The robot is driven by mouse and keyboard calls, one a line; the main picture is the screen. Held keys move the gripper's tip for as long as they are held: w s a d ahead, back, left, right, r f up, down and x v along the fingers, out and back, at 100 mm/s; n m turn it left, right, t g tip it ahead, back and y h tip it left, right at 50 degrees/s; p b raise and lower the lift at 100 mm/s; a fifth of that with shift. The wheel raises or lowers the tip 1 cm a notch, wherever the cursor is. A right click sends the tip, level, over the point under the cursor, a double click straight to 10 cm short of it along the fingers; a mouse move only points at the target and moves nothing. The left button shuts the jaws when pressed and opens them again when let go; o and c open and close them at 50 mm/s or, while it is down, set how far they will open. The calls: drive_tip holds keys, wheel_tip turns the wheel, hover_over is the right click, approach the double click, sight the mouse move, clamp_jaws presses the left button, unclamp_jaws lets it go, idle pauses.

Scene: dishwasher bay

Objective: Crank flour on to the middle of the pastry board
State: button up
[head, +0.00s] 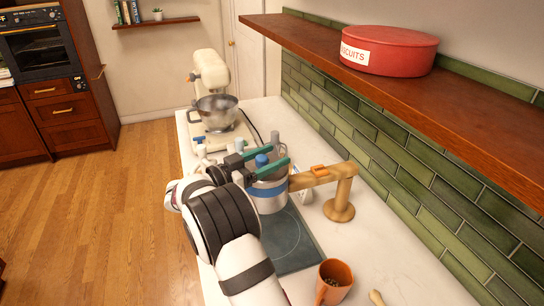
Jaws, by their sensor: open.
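A metal canister with a blue band (271,193), which looks like the flour sifter, is at the end of a wooden stand's arm (318,177). It is over or at the far part of a dark grey board (292,246) with a thin circle marked on it. My gripper (283,158) reaches over the canister's top with its teal fingers apart. A blue knob (262,160) shows between the fingers; I cannot tell whether they touch it. My arm hides the board's left part and some of the canister. No flour is visible on the bare board.
The wooden stand's base (339,210) is right of the board. An orange mug (334,282) stands in front. A cream mixer with a steel bowl (217,112) stands behind. A shelf (465,85) with a red biscuit tin (395,52) overhangs the right side.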

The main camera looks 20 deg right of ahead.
drive_tip(key=shift+d, duration=0.2)
clamp_jaws()
drive_tip(key=shift+w+g, duration=0.1)
drive_tip(key=shift+g, duration=0.2)
drive_tip(key=m+g, duration=0.2)
drive_tip(key=a+m+g, duration=0.1)
drive_tip(key=m+g, duration=0.1)
drive_tip(key=g, duration=0.1)
drive_tip(key=shift+g+h, duration=0.3)
drive_tip(key=shift+h, duration=0.1)
drive_tip(key=shift+a+m+g, duration=0.1)
drive_tip(key=shift+m+g, duration=0.3)
drive_tip(key=shift+g, duration=0.2)
unclamp_jaws()
